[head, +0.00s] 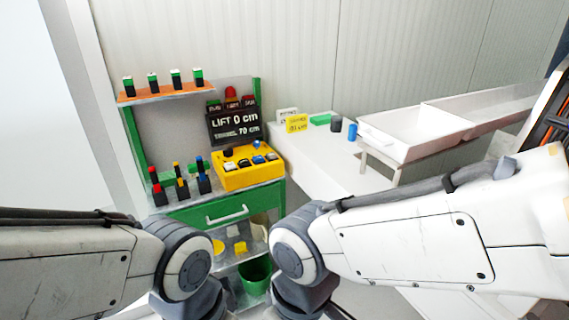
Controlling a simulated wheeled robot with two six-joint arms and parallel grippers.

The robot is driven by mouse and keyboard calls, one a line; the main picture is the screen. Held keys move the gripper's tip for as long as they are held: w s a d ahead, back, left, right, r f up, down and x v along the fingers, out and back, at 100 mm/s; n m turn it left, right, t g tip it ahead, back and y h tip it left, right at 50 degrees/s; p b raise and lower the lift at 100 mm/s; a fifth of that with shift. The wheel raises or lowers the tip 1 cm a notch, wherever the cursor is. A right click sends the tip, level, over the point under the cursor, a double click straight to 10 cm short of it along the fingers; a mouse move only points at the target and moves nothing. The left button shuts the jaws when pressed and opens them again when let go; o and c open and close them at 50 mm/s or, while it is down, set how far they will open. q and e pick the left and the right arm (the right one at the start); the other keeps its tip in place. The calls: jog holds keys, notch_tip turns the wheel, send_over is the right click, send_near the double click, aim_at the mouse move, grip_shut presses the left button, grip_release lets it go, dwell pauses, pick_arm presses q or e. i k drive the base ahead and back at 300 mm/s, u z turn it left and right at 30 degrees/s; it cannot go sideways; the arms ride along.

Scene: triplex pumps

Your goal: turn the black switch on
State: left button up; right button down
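A yellow control box (236,179) sits on the green workbench (185,211) and carries several small controls on its sloped top. A dark knob-like control (228,151) stands at the box's back left corner. My two arms come in from the left and right at the bottom of the head view, below and in front of the bench. Neither gripper shows.
A black sign (235,125) reading "LIFT 0 cm" stands behind the box. Several colored pieces on dark bases stand left of it, with an orange shelf (140,98) above. A white table (328,165) with a white tray (400,151) is at right. A green bin (256,277) is below.

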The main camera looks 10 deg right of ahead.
aim_at(229, 152)
jog(key=u, duration=0.6)
jog(key=i, duration=0.75)
jog(key=z, duration=0.05)
